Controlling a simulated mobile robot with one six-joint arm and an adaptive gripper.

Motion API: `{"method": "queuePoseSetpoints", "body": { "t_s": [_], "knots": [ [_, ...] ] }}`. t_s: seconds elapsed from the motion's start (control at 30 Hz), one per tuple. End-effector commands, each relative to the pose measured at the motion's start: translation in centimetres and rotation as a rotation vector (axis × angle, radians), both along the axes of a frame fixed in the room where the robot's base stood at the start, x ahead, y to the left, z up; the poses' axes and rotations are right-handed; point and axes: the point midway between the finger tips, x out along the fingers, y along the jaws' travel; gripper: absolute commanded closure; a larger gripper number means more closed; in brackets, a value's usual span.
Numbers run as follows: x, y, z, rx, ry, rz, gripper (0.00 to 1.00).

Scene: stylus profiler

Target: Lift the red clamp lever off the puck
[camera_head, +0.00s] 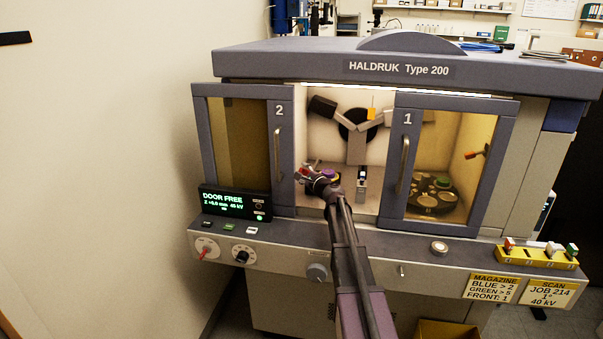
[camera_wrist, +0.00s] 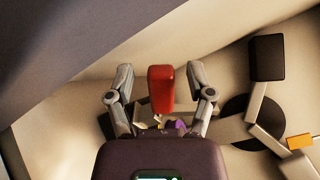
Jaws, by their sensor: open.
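The red clamp lever (camera_wrist: 160,90) stands upright in the middle of the wrist view, between the two spread fingers of my gripper (camera_wrist: 160,82). A gap shows on each side of it, so the fingers appear apart from it. In the head view my gripper (camera_head: 308,175) is inside the chamber opening between the two doors, with a small bit of the red lever (camera_head: 303,170) showing beside it.
Door 2 (camera_head: 239,95) stands left of the opening and door 1 (camera_head: 408,185) right of it. A dark three-armed mechanism (camera_head: 357,150) is at the chamber's back. A small post (camera_head: 361,185) stands right of my gripper. A yellow magazine (camera_head: 530,258) sits on the right ledge.

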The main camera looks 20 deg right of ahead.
Motion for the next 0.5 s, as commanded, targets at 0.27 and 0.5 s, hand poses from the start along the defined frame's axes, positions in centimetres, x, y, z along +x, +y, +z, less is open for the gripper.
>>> {"method": "queuePoseSetpoints", "body": {
  "t_s": [0.27,0.5],
  "knots": [
    [-3.4,-0.6,0.0,0.0,0.0,-0.001,0.31],
    [-7.3,-1.3,0.0,0.0,0.0,-0.001,0.31]
  ]
}}
